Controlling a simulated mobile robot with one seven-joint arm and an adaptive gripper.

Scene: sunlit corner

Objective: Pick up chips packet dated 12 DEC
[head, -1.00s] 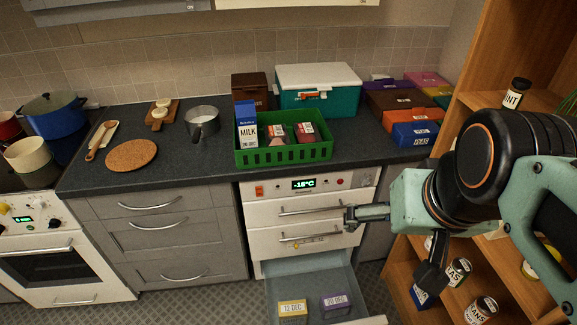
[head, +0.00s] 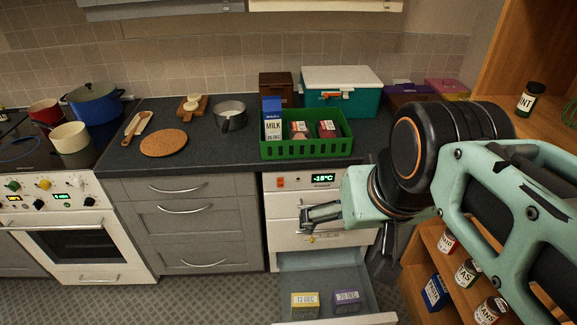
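The yellow packet labelled 12 DEC (head: 305,305) lies at the left in the open bottom drawer (head: 365,282) of the white freezer unit. A purple packet (head: 346,300) lies to its right in the same drawer; its label seems to read 20 DEC. My gripper (head: 305,222) is in front of the closed upper drawers, above the open drawer and apart from both packets. It points left and looks empty. Its fingers are seen side-on, so their opening is unclear.
A green basket (head: 340,148) with a milk carton (head: 273,130) and other packages stands on the dark counter (head: 205,160). A wooden shelf (head: 425,290) with several jars stands right of the drawer. The floor (head: 225,297) left of the drawer is clear.

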